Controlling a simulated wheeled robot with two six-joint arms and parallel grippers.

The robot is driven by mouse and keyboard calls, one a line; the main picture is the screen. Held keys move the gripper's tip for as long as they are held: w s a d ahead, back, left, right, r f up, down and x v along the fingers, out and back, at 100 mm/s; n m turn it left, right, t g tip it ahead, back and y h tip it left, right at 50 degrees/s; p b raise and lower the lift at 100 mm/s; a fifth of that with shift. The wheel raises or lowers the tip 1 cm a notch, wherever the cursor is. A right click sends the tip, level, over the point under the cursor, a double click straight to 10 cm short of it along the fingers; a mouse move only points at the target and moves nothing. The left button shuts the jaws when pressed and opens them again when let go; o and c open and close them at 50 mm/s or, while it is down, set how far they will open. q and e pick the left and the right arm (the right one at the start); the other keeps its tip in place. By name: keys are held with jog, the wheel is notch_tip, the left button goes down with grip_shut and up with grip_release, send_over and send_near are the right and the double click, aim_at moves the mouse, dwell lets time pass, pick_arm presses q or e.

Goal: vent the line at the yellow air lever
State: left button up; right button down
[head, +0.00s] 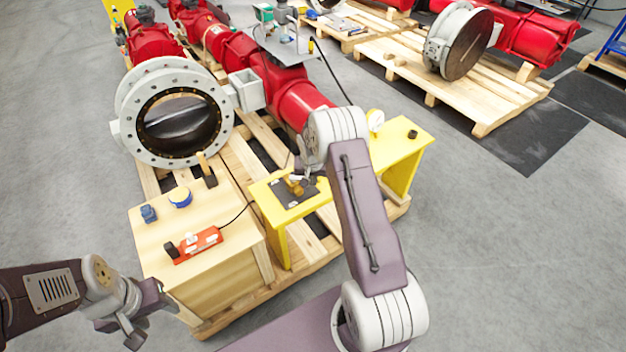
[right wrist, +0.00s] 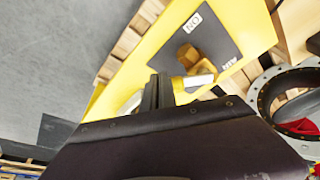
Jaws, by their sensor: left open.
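The air valve has a brass-yellow body (head: 294,186) on a dark plate (head: 283,193) on the yellow bench. In the right wrist view the brass body (right wrist: 187,54) and a pale piece (right wrist: 200,79) beside it show on the plate, with white labels (right wrist: 194,20). The lever's exact angle is unclear. My right gripper (head: 307,178) is right beside the valve. In the wrist view its dark fingers (right wrist: 158,90) are close together, with nothing visible between them; contact with the lever cannot be told. My left gripper (head: 150,315) is open and empty, in front of the wooden box.
The wooden box (head: 155,240) carries a red-orange control (head: 198,244), a blue piece (head: 148,214) and a yellow-blue round piece (head: 180,197). A large flanged valve (head: 125,125) and red actuator (head: 290,95) stand behind. The bench's right part holds a black knob (head: 412,134).

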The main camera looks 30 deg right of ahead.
jog(key=shift+w+f, duration=0.15)
jog(key=shift+w, duration=0.05)
pick_arm(q)
jog(key=shift+r, duration=0.1)
pick_arm(e)
jog(key=shift+d, duration=0.1)
